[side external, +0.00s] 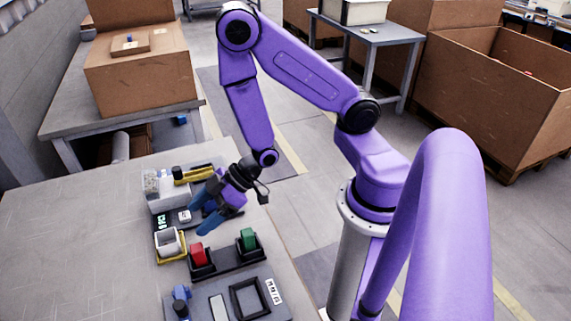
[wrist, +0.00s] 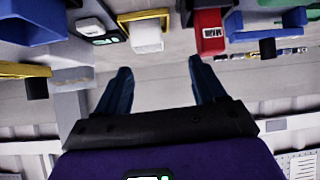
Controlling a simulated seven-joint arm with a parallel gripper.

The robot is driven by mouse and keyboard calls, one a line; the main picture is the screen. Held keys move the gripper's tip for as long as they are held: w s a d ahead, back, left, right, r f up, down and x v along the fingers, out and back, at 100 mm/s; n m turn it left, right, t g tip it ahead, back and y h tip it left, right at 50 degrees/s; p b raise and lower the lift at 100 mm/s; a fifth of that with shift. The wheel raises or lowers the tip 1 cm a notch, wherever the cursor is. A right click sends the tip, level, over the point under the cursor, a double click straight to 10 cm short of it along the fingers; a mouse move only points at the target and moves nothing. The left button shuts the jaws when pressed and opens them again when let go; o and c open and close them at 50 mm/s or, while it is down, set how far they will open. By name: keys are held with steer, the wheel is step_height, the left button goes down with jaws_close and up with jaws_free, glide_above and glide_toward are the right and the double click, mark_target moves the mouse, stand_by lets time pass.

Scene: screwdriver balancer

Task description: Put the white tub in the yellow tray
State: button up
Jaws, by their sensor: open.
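The white tub (side external: 167,241) sits within the yellow tray (side external: 183,258) on the near side of the table in the side view. In the wrist view the white tub (wrist: 147,38) shows beyond my fingers, with the yellow tray's rim (wrist: 143,15) around its upper part. My gripper (side external: 196,217) is open, its blue fingers apart, behind and to the right of the tub in the side view. In the wrist view my gripper (wrist: 159,65) has nothing between its fingers. Whether the tub rests flat on the tray floor is hidden.
A red block (side external: 198,254) and a green block (side external: 248,239) stand in dark holders right of the tray. A small device with a green display (side external: 161,220) is behind the tray. The table's left part is clear.

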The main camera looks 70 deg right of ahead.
steer(key=s+d+r+n+g+h, duration=0.1)
steer(key=s+d+r+g+h, duration=0.2)
steer(key=s+r, duration=0.5)
steer(key=s+d+r+n+g+h, duration=0.1)
steer(key=s+d+r+g+h, duration=0.2)
steer(key=s+r, duration=0.5)
steer(key=s+d+h, duration=0.1)
steer(key=s, duration=0.2)
steer(key=shift+n+g, duration=0.3)
steer(key=shift+g, duration=0.1)
stand_by(0.4)
